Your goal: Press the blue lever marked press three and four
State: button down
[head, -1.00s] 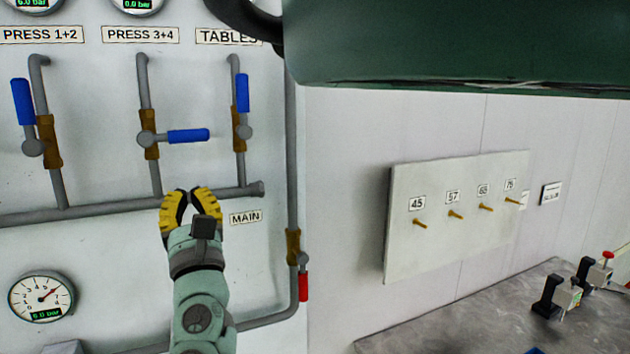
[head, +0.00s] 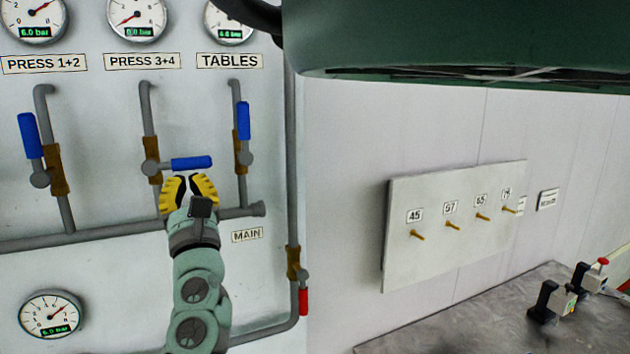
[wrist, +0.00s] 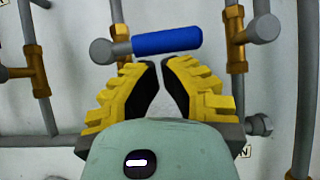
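The blue lever (head: 192,163) under the PRESS 3+4 label (head: 142,61) lies horizontal, pointing right from its grey valve hub (head: 152,168). The press 3+4 gauge (head: 137,18) above reads 0.0 bar. My gripper (head: 188,178) is just below the lever, fingers pointing up at it. In the wrist view the lever (wrist: 167,41) lies across just beyond the yellow fingertips (wrist: 161,62), which are slightly apart with nothing between them. I cannot tell whether the fingertips touch the lever.
The press 1+2 lever (head: 30,135) and the tables lever (head: 243,120) stand upright on either side. A horizontal main pipe (head: 110,232) runs behind my arm. A red lever (head: 303,301) hangs at the lower right. A green housing (head: 450,40) overhangs at upper right.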

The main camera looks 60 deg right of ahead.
jog(key=shift+s+d+r+n+y, duration=0.2)
jog(key=shift+n+y, duration=0.2)
jog(key=shift+n, duration=0.3)
